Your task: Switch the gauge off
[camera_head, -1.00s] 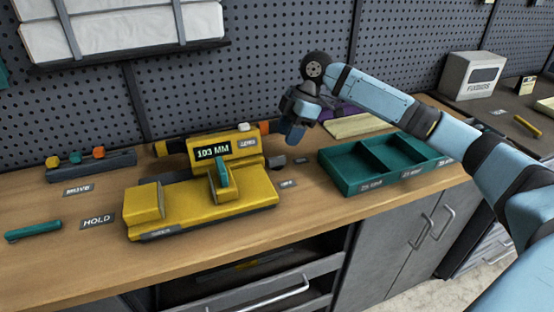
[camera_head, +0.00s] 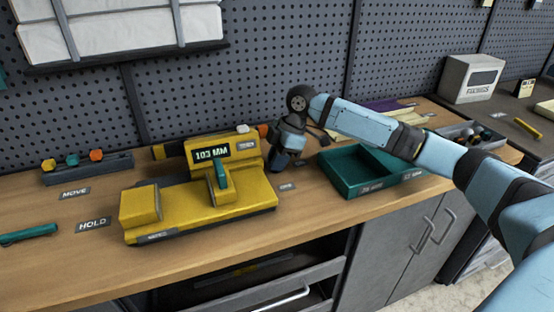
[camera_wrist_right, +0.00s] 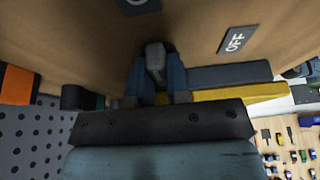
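The yellow gauge (camera_head: 255,192) stands on the wooden bench, and its display (camera_head: 211,153) reads 103 MM. A teal clamp piece (camera_head: 221,176) sits upright at its front. My right gripper (camera_head: 278,163) is low at the gauge's right end and hides what is under it. In the right wrist view, the blue fingers (camera_wrist_right: 155,82) of this gripper stand close on both sides of a dark grey knob or lever (camera_wrist_right: 155,58). I cannot tell whether they press on it. An OFF label (camera_wrist_right: 235,40) lies on the bench to the right of the fingers. My left gripper is not in view.
A teal compartment tray (camera_head: 350,178) stands right of the gripper, under my right forearm. A rack of coloured knobs (camera_head: 85,168) and a teal bar (camera_head: 28,234) lie at left, near the MOVE (camera_head: 75,193) and HOLD (camera_head: 93,224) labels. The pegboard wall (camera_head: 270,60) rises behind.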

